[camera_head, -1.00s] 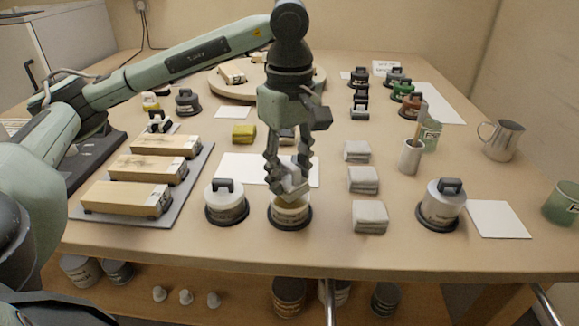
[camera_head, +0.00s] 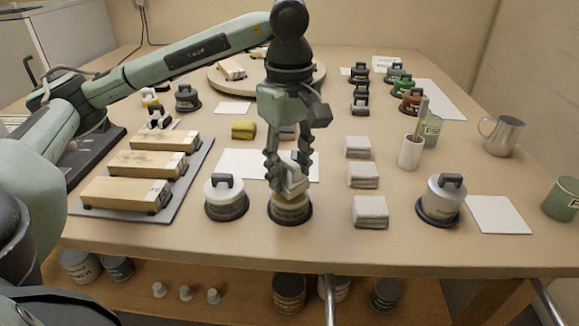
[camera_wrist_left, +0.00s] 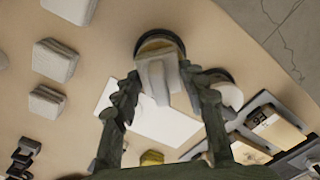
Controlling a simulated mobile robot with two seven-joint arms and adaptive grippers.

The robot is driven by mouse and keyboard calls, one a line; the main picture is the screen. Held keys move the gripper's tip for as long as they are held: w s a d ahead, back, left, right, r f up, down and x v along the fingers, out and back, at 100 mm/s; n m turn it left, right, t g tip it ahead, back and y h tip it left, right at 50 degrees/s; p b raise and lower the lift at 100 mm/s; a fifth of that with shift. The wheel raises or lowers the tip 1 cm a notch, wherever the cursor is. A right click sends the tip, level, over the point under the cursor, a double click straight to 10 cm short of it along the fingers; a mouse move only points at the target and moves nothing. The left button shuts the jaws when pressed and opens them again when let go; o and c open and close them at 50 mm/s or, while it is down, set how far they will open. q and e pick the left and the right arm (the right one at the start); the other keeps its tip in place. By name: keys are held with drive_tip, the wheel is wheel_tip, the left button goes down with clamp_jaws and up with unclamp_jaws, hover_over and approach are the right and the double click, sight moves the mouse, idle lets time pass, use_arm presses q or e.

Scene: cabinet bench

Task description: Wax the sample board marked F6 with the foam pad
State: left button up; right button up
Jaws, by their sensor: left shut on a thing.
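My left gripper (camera_head: 288,180) is shut on a pale foam pad (camera_head: 294,182), which also shows between the fingers in the left wrist view (camera_wrist_left: 160,80). The pad is at the top of an open round tin (camera_head: 290,209) with a yellowish rim and dark base. I cannot tell whether pad and contents touch. The tin shows beyond the pad in the left wrist view (camera_wrist_left: 157,42). Three wooden sample boards (camera_head: 125,193) (camera_head: 147,163) (camera_head: 165,140) lie on a grey tray (camera_head: 188,190) to the left. My right gripper is not in view.
A white-lidded tin (camera_head: 225,198) stands close left of the open tin. Several grey pads (camera_head: 370,211) form a column to the right, near another lidded tin (camera_head: 441,200). A white sheet (camera_head: 240,164) lies behind the gripper. A steel jug (camera_head: 501,136) stands far right.

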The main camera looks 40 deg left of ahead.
sight(289, 162)
use_arm(q)
drive_tip(key=shift+f+b, duration=0.6)
idle(1.6)
drive_tip(key=shift+r, duration=0.15)
drive_tip(key=shift+r+p, duration=2.25)
drive_tip(key=shift+r, duration=1.2)
